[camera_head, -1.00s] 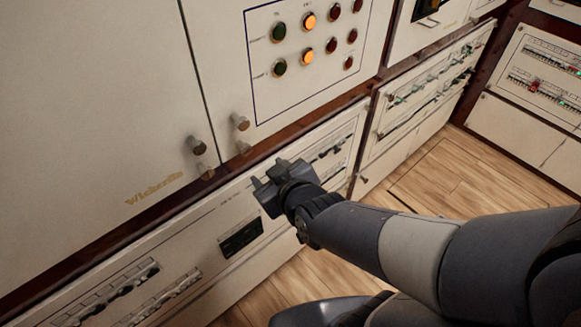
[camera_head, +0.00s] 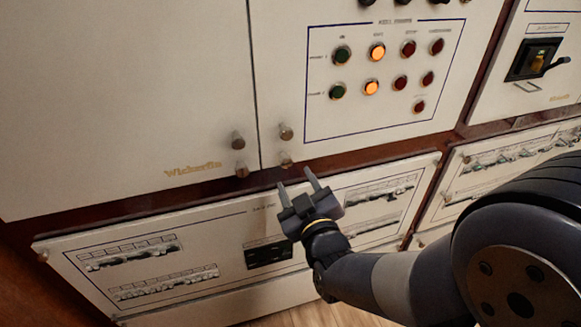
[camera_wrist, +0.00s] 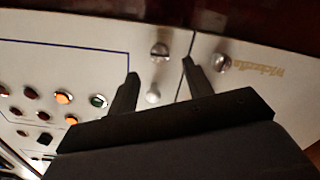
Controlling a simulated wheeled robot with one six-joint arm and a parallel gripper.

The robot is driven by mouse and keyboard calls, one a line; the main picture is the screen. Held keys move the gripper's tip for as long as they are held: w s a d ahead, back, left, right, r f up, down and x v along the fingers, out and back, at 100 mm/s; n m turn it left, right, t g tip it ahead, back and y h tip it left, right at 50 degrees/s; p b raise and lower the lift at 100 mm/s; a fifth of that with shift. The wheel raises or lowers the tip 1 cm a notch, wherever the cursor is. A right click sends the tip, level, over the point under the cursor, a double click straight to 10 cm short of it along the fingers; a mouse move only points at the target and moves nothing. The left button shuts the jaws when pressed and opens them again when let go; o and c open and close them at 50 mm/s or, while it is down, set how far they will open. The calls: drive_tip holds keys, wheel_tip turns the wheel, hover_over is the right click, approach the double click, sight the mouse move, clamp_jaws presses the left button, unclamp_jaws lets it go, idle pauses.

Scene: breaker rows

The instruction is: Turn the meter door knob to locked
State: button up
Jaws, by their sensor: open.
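Several small metal knobs sit around the seam between two cream cabinet doors; I cannot tell which is the meter door knob. In the head view, the left door has an upper knob (camera_head: 238,140) and a lower knob (camera_head: 242,170). The right panel has an upper knob (camera_head: 286,132) and a lower knob (camera_head: 287,161). My gripper (camera_head: 295,180) is open and empty, its fingers pointing up just below the right pair. In the inverted wrist view, a slotted knob (camera_wrist: 160,50) and a rounder knob (camera_wrist: 153,97) show between the fingers. Another knob (camera_wrist: 220,62) shows beyond the right finger.
The right panel carries lit orange and dark red and green buttons (camera_head: 377,53). Below is a breaker panel (camera_head: 200,250) with rows of switches and a black module (camera_head: 268,254). A dark red-brown rail (camera_head: 380,146) runs between them. A black switch box (camera_head: 535,59) is at right.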

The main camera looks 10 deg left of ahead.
sight(287, 164)
drive_tip(key=shift+p+x, duration=0.3)
drive_tip(key=shift+x, duration=2.45)
drive_tip(key=c, duration=1)
